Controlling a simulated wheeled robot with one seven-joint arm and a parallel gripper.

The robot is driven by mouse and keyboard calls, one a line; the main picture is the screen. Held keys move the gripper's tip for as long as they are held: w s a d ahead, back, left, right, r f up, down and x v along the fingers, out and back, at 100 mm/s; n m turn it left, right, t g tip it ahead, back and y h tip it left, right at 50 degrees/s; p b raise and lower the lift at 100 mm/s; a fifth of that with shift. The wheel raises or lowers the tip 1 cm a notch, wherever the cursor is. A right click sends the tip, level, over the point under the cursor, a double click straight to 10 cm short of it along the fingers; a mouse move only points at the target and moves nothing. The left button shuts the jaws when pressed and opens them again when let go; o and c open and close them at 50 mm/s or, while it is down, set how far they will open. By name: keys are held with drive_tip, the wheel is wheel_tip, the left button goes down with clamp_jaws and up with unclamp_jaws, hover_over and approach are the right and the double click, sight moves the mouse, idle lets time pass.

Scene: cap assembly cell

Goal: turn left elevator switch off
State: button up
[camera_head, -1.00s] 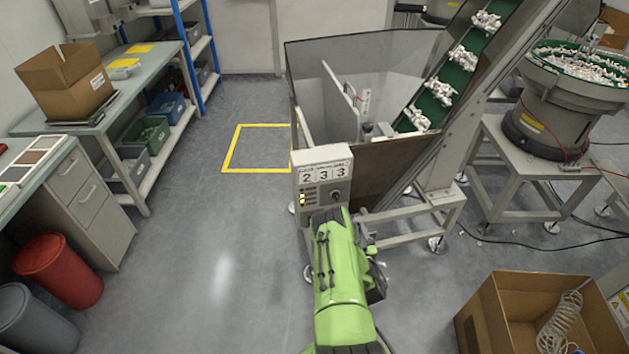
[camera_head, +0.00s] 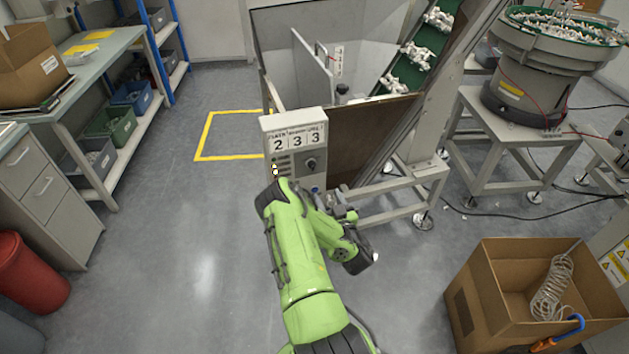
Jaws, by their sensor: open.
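The control box (camera_head: 294,140) is a pale panel at the front corner of the hopper, with the large figures 2 3 3 on top. A dark round switch knob (camera_head: 311,164) sits on its right half. Small lit indicators (camera_head: 275,170) show at its left edge. My green arm covers the lower part of the box. My gripper (camera_head: 338,204) is small and partly hidden behind the arm, just below and right of the knob. It appears apart from the knob and holds nothing that I can see; its fingertips are hard to make out. The knob's exact setting is too small to read.
The green inclined elevator belt (camera_head: 413,58) carries white parts up from the metal hopper (camera_head: 375,125). A bowl feeder (camera_head: 545,80) stands at the right. An open cardboard box (camera_head: 475,310) lies front right. Clear floor lies left of my arm, towards the workbench (camera_head: 60,105).

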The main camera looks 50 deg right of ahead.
sight(313, 168)
drive_tip(key=b+x, duration=0.5)
drive_tip(key=x, duration=0.7)
drive_tip(key=shift+d, duration=0.1)
drive_tip(key=shift+w+d+r, duration=0.1)
drive_tip(key=shift+w+d, duration=0.2)
drive_tip(key=shift+w, duration=0.15)
drive_tip(key=c, duration=1.1)
drive_tip(key=shift+o, duration=0.2)
drive_tip(key=shift+n, duration=0.3)
drive_tip(key=n, duration=0.3)
drive_tip(key=shift+n, duration=0.3)
drive_tip(key=shift+a+n, duration=0.1)
drive_tip(key=shift+n, duration=2.2)
